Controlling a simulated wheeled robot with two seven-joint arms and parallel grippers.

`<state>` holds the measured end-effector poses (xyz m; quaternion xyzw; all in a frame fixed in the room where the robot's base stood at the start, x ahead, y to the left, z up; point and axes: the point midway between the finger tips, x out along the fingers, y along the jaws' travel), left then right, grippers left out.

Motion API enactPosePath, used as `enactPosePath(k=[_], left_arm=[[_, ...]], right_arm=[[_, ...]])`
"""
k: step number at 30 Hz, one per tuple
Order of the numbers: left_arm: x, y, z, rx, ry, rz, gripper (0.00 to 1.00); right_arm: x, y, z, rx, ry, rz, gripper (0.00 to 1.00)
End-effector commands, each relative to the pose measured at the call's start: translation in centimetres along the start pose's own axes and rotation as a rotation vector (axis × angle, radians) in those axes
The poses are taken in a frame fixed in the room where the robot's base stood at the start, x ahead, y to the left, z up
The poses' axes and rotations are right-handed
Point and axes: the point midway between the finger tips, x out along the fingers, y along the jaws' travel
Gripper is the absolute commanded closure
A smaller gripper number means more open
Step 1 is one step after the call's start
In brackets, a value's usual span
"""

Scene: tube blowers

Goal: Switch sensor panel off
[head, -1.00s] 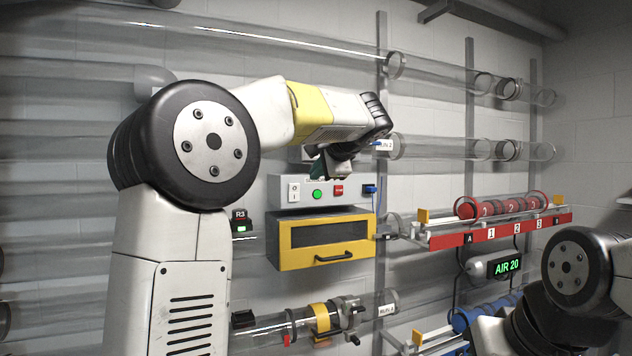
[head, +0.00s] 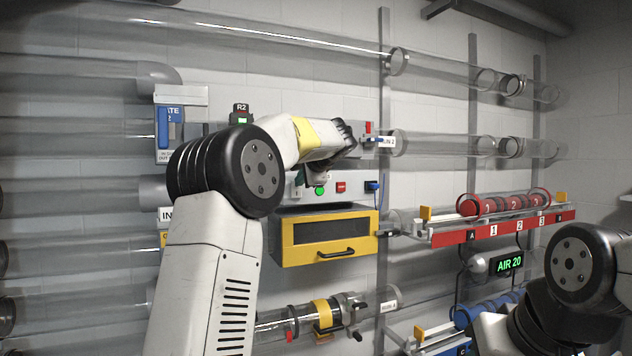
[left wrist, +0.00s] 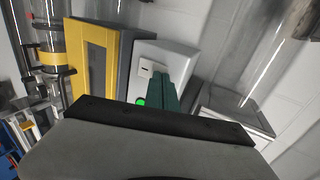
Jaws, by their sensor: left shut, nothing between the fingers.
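The light grey panel (head: 357,186) above the yellow-fronted box carries a white rocker switch (head: 297,190), a round green button (head: 320,190) and a red button (head: 341,187). My left gripper (head: 316,179) is just in front of the panel's upper left part, near the switch and green button, and partly covers it. In the left wrist view its closed teal fingers (left wrist: 166,92) point at the panel (left wrist: 168,56), with the switch (left wrist: 147,67) and lit green button (left wrist: 140,102) beside them. Contact cannot be told. My right gripper is out of view.
The yellow box (head: 330,240) with a black handle sits directly below the panel. A blue plug (head: 372,187) is at its right end. Clear tubes run above and below. A red-edged rack (head: 500,229) stands right. My right arm is at the lower right.

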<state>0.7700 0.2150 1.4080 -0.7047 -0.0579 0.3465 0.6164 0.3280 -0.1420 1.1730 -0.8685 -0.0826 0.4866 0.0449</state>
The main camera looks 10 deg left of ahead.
Motion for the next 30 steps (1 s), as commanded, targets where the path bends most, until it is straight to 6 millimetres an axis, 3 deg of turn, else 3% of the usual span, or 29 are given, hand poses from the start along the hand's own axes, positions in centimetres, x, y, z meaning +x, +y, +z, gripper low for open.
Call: enactPosePath(k=[20, 30], left_arm=[[0.3, -0.5, 0.0, 0.0, -0.001, 0.001, 1.0], [-0.3, -1.8, 0.0, 0.0, -0.001, 0.0, 1.0]], right_arm=[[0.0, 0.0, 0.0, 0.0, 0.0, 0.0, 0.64], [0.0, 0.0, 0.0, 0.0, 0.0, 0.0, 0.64]])
